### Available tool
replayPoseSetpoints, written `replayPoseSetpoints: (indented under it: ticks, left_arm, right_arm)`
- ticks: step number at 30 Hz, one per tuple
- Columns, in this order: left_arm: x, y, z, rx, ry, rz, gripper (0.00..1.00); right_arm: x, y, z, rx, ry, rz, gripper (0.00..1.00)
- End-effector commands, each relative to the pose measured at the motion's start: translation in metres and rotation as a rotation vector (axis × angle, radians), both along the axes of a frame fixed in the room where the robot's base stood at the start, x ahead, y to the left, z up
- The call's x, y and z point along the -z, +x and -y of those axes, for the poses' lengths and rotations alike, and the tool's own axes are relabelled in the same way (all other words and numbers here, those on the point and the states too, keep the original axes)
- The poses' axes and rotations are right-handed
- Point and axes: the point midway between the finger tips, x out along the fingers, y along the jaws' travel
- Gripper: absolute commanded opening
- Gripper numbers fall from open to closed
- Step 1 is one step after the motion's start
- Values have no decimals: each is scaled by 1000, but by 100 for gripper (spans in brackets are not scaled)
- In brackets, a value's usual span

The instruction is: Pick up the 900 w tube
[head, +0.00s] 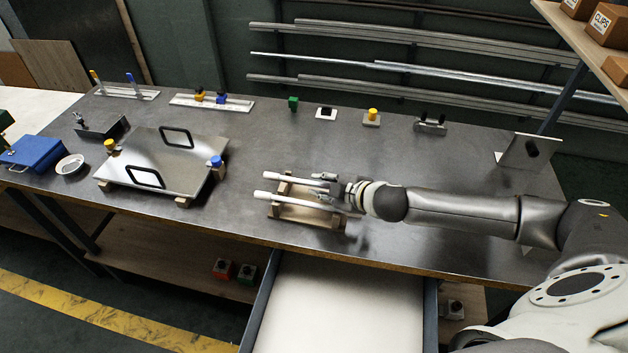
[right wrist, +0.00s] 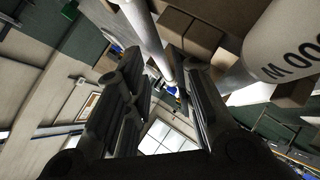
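Two white tubes lie side by side on a wooden rack (head: 312,214) near the middle of the bench, a far one (head: 292,175) and a near one (head: 289,197). In the right wrist view, the 900 W tube (right wrist: 290,42) shows its lettering upside down, right of my fingers. Another white tube (right wrist: 146,36) shows beyond the gap between the fingers. My right gripper (head: 329,189) is at the right ends of the tubes, with its fingers apart; it also shows in the right wrist view (right wrist: 160,100). Contact with either tube cannot be told. My left gripper is out of view.
A steel plate (head: 160,160) with two black handles lies left of the rack. A blue box (head: 33,153) and a white dish (head: 70,164) are at far left. Small fixtures line the back edge. An open white drawer (head: 335,305) sticks out below the front edge.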

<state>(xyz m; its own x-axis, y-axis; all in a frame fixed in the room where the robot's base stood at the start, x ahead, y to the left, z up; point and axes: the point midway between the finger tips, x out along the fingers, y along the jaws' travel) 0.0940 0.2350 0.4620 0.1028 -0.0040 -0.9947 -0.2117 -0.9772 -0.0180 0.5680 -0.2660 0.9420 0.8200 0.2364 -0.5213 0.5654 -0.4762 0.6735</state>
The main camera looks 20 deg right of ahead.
Motion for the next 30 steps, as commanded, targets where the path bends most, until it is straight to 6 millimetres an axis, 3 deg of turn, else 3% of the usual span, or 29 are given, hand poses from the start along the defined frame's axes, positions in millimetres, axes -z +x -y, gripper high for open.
replayPoseSetpoints:
  ticks: [6,14,21,30]
  left_arm:
    - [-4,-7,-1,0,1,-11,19]
    - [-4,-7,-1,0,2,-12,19]
    - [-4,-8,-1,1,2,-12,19]
    - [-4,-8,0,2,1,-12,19]
  right_arm:
    - [9,15,-4,1,0,1,24]
    - [11,16,-4,-1,-1,0,24]
    - [11,16,-4,0,0,0,0]
    - [10,16,-4,0,0,0,0]
